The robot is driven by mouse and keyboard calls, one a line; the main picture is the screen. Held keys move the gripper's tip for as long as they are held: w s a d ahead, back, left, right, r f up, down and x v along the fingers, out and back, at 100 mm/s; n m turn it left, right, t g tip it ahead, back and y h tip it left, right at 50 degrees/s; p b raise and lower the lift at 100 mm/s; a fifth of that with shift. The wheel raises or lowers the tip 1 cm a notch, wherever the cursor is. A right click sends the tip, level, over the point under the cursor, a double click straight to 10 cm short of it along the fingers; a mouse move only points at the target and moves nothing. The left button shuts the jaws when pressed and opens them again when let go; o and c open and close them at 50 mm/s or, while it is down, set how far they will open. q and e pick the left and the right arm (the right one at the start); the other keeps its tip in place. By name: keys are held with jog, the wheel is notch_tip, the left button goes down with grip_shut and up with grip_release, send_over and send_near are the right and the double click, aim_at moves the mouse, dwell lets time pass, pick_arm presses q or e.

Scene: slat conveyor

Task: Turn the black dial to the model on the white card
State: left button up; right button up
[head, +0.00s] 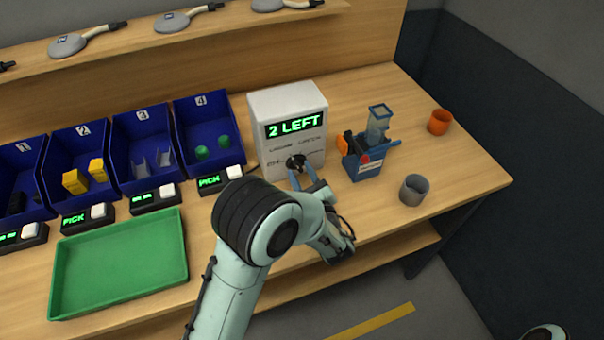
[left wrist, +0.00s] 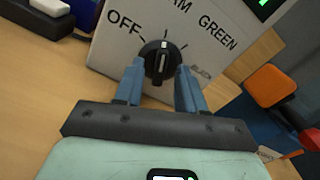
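The black dial (left wrist: 160,60) is on the front of a white box (head: 288,108), with a white pointer line roughly upright. "OFF" is printed to its left; "GREEN", a partly cut word ending in "RM", and small dark lettering are above and right. In the head view the dial (head: 296,162) is partly behind my left gripper (head: 307,184). In the left wrist view my left gripper (left wrist: 161,78) is open, its blue fingers apart on either side of the dial's lower part. A white label (head: 370,168) is on the blue machine; whether it is the white card, I cannot tell. My right gripper is out of view.
The box's display reads "2 LEFT". A blue machine (head: 367,148), a grey cup (head: 413,190) and an orange cup (head: 439,122) stand right of it. Blue bins (head: 146,147) and a green tray (head: 118,264) are left. The bench's right end has free room.

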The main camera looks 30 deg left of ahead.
pick_arm(q)
jog(key=b+v, duration=0.1)
jog(key=v, duration=1.2)
jog(key=shift+s+b, duration=0.1)
jog(key=shift+b, duration=0.25)
jog(key=shift+d, duration=0.1)
